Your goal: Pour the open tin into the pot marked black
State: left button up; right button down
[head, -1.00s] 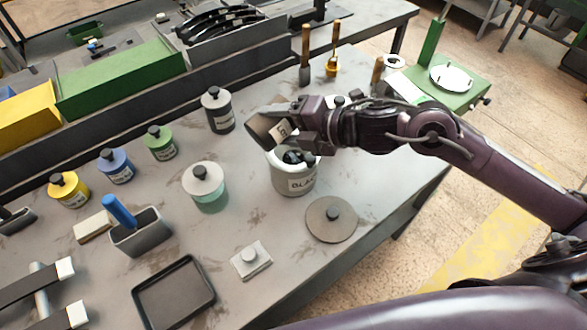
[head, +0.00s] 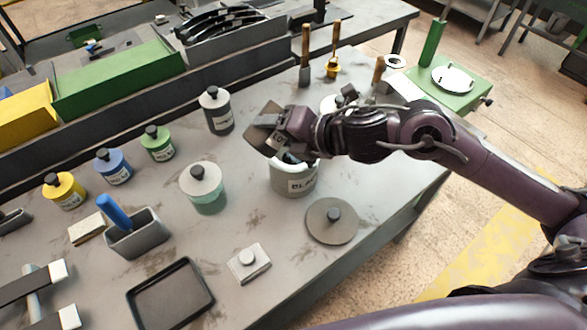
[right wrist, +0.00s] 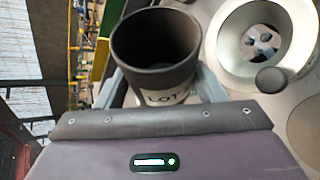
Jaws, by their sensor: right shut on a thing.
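The open tin (head: 262,138) is dark, with a pale label. My right gripper (head: 288,130) is shut on it and holds it tilted over the left rim of the pot. In the right wrist view the tin (right wrist: 155,50) shows its wide mouth and dark inside; its contents cannot be made out. The pot marked black (head: 292,184) is pale grey, stands upright on the table and has no lid on. In the right wrist view the pot (right wrist: 226,62) is beside the tin, with dark and light patches inside. My left gripper is not in view.
A flat round lid (head: 332,222) lies right of the pot. A grey lidded tin (head: 217,112) stands behind left, and a white-lidded jar (head: 204,190) stands left. Brushes (head: 332,55) stand behind. A black tray (head: 170,294) lies at the front.

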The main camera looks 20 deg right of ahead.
aim_at(281, 145)
jog(key=shift+a+f+n+h+b, duration=0.15)
jog(key=shift+f+n+h+b, duration=0.5)
jog(key=shift+b, duration=0.2)
jog(key=shift+f+n+t+h, duration=0.2)
jog(key=shift+n+t+h, duration=0.05)
jog(key=shift+t, duration=0.25)
jog(key=shift+f+b, duration=0.1)
jog(key=shift+b, duration=0.25)
jog(key=shift+f, duration=0.2)
jog(key=shift+w+f+n+t+h+b, duration=0.1)
jog(key=shift+f+n+t+h+b, duration=0.3)
jog(key=shift+n+h+b, duration=0.55)
jog(key=shift+f+b, duration=0.2)
jog(key=shift+b, duration=0.15)
